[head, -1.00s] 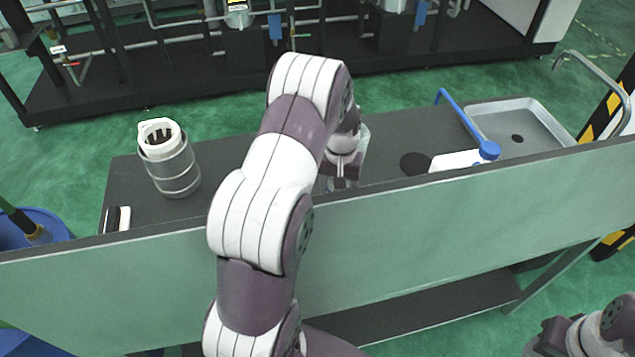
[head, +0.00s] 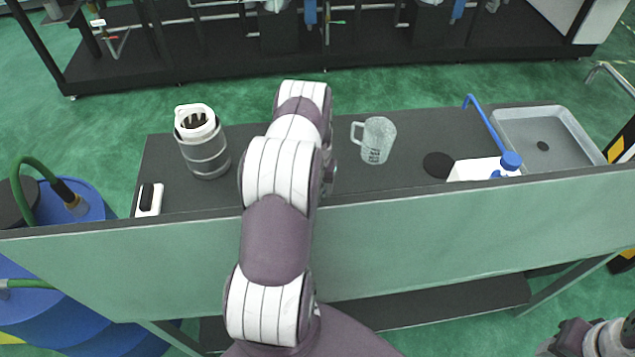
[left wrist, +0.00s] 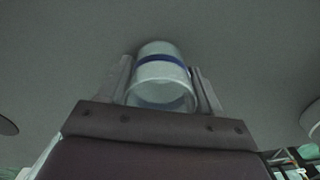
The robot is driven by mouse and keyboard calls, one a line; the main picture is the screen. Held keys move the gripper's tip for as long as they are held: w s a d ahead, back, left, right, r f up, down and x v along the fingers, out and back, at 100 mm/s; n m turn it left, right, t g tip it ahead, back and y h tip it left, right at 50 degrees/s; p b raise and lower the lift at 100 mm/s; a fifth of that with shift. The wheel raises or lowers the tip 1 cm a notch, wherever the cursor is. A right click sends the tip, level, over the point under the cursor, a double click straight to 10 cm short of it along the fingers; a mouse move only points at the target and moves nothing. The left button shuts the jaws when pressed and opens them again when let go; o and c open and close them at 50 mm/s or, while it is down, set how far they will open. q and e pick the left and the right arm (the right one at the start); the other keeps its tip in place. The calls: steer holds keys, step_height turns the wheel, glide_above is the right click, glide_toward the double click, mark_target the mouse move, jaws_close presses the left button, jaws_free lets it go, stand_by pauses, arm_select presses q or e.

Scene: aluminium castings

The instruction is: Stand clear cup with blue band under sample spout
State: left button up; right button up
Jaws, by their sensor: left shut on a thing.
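The clear cup with a blue band (left wrist: 160,72) shows in the left wrist view, between the fingers of my left gripper (left wrist: 163,84). The gripper is shut on its sides, and the cup's round rim faces the camera. Grey bench surface fills the background there; I cannot tell whether the cup touches it. In the head view my left arm hides this cup and gripper. Rig pipework (head: 325,35) stands at the back; I cannot tell which part is the sample spout. My right gripper is out of view; only part of that arm shows bottom right.
A green panel (head: 430,235) runs along the near edge. Blue drums (head: 85,205) stand left.

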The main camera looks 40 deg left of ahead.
arm_select(q)
steer(key=shift+f, duration=0.25)
steer(key=o, duration=1)
steer(key=shift+r, duration=0.1)
